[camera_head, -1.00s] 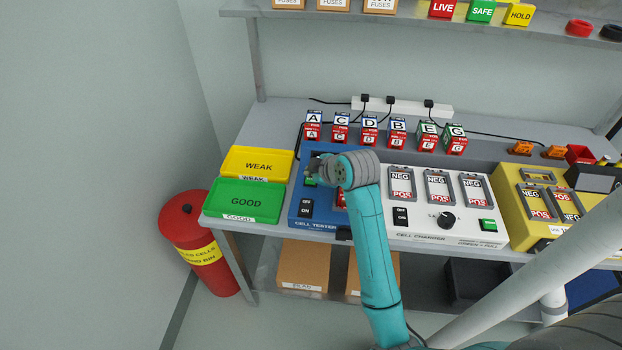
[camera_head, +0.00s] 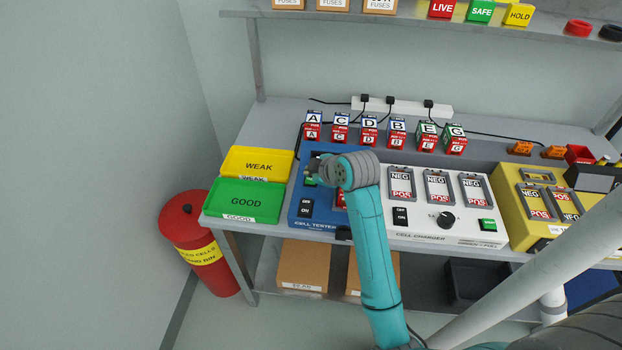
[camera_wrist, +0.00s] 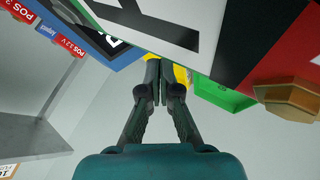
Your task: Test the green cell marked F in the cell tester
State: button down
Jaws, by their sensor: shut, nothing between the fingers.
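The blue cell tester (camera_head: 325,226) stands on the bench, with a black OFF/ON switch at its front left. My gripper (camera_head: 312,168) is over the tester's back left, and my wrist hides most of its bay. A red and white end shows beside my arm there. In the wrist view my gripper (camera_wrist: 160,82) is shut and empty. Very close along the top of that view is a cell-like block (camera_wrist: 250,35) with a white, black-edged label, red end and brass terminal. Its letter is cut off, so I cannot tell whether it is F. No F is readable in the back row.
Cells (camera_head: 369,130) marked A, C, D, B, E and G stand at the back. Left are the yellow WEAK tray (camera_head: 286,168) and green GOOD tray (camera_head: 232,215), both empty. The white charger (camera_head: 470,238) stands right of the tester. A red bin (camera_head: 180,220) is on the floor.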

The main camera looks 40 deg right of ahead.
jog(key=shift+s+a+f+g, duration=0.1)
jog(key=shift+s+f+g, duration=0.05)
jog(key=shift+f, duration=0.45)
jog(key=shift+s+a+f+g, duration=0.1)
jog(key=shift+f+g, duration=0.05)
jog(key=shift+f, duration=0.4)
jog(key=shift+w+d+r, duration=0.1)
jog(key=shift+w+r, duration=0.05)
jog(key=shift+r, duration=2.55)
